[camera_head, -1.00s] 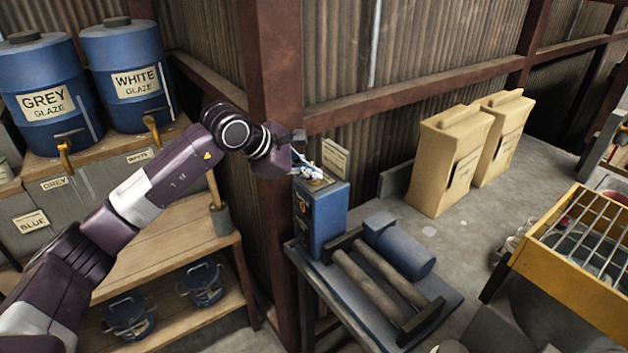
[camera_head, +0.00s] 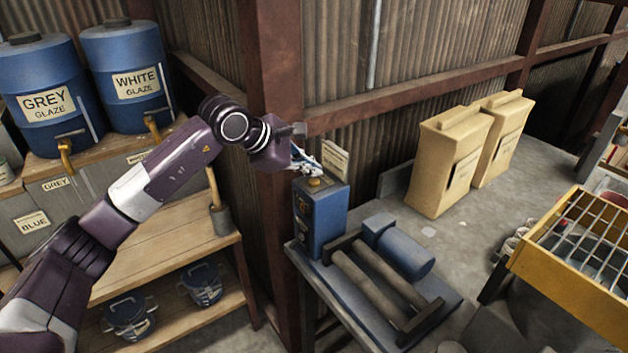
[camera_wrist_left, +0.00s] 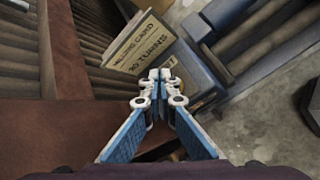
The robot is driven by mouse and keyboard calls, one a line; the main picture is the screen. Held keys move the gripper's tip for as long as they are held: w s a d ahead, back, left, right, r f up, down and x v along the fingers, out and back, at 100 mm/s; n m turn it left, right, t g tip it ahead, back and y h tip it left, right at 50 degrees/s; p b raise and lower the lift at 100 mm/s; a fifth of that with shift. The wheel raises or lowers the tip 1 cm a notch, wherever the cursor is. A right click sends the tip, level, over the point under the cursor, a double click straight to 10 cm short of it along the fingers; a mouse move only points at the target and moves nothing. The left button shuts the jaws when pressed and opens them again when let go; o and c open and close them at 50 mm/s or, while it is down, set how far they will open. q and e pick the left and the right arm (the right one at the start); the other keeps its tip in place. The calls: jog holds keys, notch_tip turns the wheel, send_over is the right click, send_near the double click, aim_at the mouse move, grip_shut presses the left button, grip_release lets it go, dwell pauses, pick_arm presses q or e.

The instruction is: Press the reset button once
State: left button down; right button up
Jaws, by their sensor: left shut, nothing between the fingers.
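A blue control box (camera_head: 322,222) stands upright at the near left corner of the workbench, with a small brass-coloured button (camera_head: 315,182) on its top. My left gripper (camera_head: 312,166) is just above the box top, with a small gap between its fingertips and the button. In the left wrist view my left gripper (camera_wrist_left: 159,84) is shut and empty, its fingertips together. My right gripper is in neither view.
A lettered card (camera_head: 335,160) stands behind the box; it also shows in the wrist view (camera_wrist_left: 140,48). A rusty post (camera_head: 277,120) rises close to my left gripper. A roller machine (camera_head: 385,275) lies right of the box. Two tan bags (camera_head: 450,160) stand farther back.

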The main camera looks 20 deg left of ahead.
aim_at(312, 182)
pick_arm(q)
jog(key=shift+r+p, duration=1.25)
jog(key=shift+r, duration=1.3)
